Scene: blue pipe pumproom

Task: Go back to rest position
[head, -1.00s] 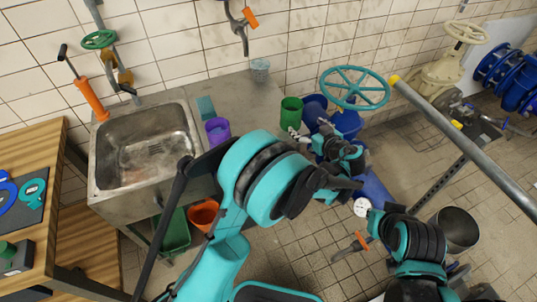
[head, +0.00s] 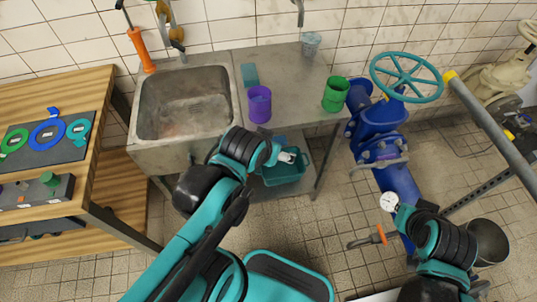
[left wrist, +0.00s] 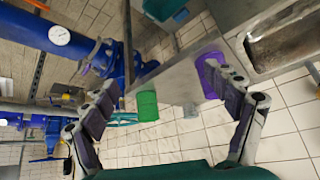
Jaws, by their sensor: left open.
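My left gripper (head: 290,157) is in front of the metal sink table (head: 285,80), near its front edge and over the teal bin below. In the left wrist view its two fingers (left wrist: 160,82) are spread wide with nothing between them held. The purple cup (head: 259,104) and the green cup (head: 336,94) stand upright on the table, apart from the gripper. The purple cup (left wrist: 209,76) shows beside one fingertip in the wrist view, and the green cup (left wrist: 147,105) between the fingers. My right arm is at the lower right; its gripper does not show.
A wooden bench (head: 95,82) with coloured rings stands at the left. Blue pipework (head: 385,150) with a teal handwheel (head: 407,77) is right of the table. A teal bin (head: 284,171) sits under the table. A grey bucket (head: 488,241) stands at the lower right. Tiled floor is open between.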

